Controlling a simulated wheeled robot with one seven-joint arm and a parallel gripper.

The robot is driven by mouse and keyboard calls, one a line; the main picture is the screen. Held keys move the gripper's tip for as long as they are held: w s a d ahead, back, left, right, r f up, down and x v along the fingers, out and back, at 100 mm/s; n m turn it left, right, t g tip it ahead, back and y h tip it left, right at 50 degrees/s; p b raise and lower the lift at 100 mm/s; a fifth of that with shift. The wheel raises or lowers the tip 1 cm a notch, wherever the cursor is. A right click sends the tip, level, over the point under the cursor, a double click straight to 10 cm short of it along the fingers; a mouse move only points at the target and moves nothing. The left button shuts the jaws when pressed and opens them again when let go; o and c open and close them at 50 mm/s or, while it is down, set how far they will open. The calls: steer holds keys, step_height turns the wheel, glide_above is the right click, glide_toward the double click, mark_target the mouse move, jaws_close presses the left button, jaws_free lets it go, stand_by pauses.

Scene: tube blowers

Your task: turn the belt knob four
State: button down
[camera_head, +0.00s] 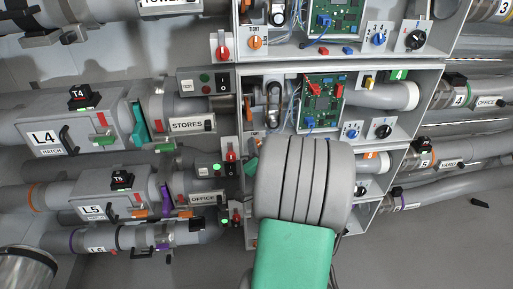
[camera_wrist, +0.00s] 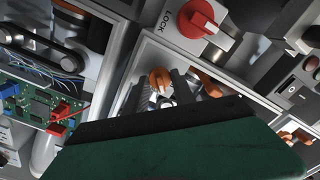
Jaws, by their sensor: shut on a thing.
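An orange knob (camera_wrist: 159,80) shows in the wrist view, near the red lock knob (camera_wrist: 197,19). My gripper (camera_wrist: 163,93) is at the orange knob, its grey fingers close to either side of it. It appears shut on this knob, though the grip itself is partly covered. A dark green part of mine hides the lower middle of the wrist view. In the head view my arm covers the front of the middle and lower cabinets, so neither my fingers nor the held knob show there. The cabinet marked 4 (camera_head: 398,74) is just above my arm.
In the head view, a circuit board (camera_head: 321,103), a blue knob (camera_head: 351,130) and a black knob (camera_head: 383,130) are close to my arm. A red knob (camera_head: 231,155) is at the cabinet's left edge. Pipes run on both sides. Free floor shows at the lower right.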

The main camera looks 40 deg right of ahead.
steer(key=shift+m+p, duration=0.8)
steer(key=shift+m, duration=3.1)
steer(key=c, duration=1.3)
jaws_free()
steer(key=shift+w, duration=0.1)
steer(key=shift+f, duration=0.1)
